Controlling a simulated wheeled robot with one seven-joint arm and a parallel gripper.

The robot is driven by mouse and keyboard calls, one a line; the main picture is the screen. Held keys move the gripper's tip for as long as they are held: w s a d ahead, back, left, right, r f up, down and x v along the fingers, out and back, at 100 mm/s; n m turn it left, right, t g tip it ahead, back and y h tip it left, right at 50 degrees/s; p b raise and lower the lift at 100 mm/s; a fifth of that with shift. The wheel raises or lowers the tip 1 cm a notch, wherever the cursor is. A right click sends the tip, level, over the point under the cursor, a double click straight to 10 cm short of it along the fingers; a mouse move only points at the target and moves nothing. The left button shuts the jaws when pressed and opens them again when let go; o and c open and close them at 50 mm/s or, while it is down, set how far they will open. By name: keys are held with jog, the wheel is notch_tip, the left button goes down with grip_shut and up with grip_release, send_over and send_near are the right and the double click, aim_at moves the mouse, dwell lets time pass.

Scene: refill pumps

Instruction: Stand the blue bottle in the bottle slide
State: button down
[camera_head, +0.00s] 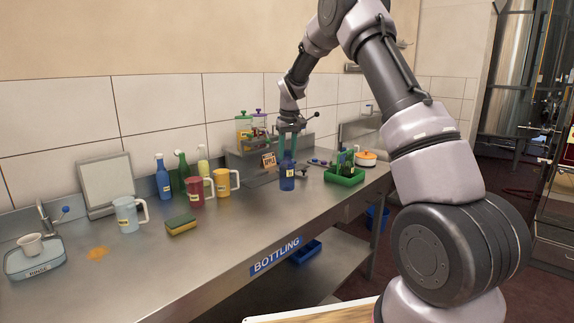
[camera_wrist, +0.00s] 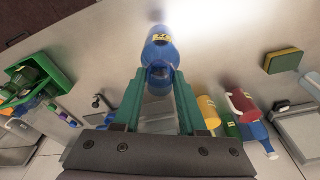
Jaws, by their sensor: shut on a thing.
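The blue bottle (camera_head: 287,177) with a yellow label is upright at my gripper (camera_head: 288,150), over the steel counter. In the wrist view the bottle (camera_wrist: 161,50) sits between the green fingertips of my gripper (camera_wrist: 157,80), which is shut on its upper part. I cannot tell whether its base touches the counter. A grey steel fixture (camera_head: 240,162) with an apple sign stands behind the bottle, with a flat plate and a lever near it. Which part of it is the bottle slide is unclear, as the bottle and my gripper cover some of it.
Another blue bottle (camera_head: 163,178), a green bottle, a red mug (camera_head: 200,193) and a yellow mug (camera_head: 224,182) stand to the left. A green crate (camera_head: 345,178) holds bottles to the right. A sponge (camera_head: 181,226) lies nearer. The front middle of the counter is clear.

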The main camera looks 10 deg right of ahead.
jog(key=shift+r, duration=2.75)
